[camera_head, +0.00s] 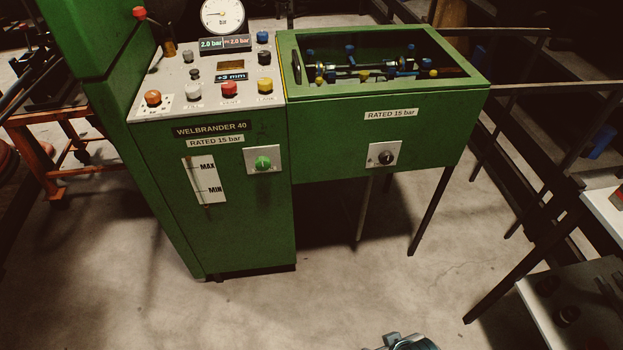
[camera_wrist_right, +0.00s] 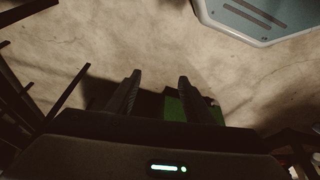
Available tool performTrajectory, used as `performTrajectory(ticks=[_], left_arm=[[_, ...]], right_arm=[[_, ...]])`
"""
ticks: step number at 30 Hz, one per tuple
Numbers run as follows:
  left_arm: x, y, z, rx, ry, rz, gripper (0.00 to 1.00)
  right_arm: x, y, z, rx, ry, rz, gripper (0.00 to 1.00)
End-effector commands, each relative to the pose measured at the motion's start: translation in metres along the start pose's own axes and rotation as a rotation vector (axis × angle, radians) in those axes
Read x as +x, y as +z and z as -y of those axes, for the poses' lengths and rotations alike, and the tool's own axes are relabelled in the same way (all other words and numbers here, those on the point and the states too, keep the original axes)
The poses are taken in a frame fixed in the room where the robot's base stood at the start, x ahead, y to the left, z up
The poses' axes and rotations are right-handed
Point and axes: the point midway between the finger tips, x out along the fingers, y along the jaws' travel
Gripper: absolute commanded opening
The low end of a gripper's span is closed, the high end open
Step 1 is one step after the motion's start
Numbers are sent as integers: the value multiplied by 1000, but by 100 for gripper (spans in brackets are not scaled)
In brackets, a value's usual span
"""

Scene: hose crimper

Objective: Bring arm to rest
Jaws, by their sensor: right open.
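My right gripper (camera_wrist_right: 158,92) shows in the right wrist view with its two dark fingers apart and nothing between them. Bare floor lies beyond the fingertips. A small part of my own arm (camera_head: 405,342) shows at the bottom edge of the head view, but no gripper is visible there. My left gripper is in neither view. The green machine (camera_head: 240,220) marked WELBRANDER 40 stands ahead, with its control panel (camera_head: 210,75) on top. A green patch shows behind the right finger in the wrist view.
The open green trough (camera_head: 400,115) on thin legs joins the machine's right side and holds blue and yellow fittings. An orange stand (camera_head: 60,150) is at left. Dark rails and a white-edged bench (camera_head: 545,310) are at right. The concrete floor (camera_head: 270,315) in front is clear.

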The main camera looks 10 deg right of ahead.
Motion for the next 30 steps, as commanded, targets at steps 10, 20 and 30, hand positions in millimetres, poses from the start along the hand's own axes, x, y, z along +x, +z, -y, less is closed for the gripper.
performTrajectory(ticks=[10,20,30], left_arm=[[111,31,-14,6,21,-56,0],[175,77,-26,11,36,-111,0],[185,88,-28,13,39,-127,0]], right_arm=[[110,31,14,-6,-21,-56,48],[175,77,26,-11,-36,-112,48],[185,88,28,-13,-39,-128,48]])
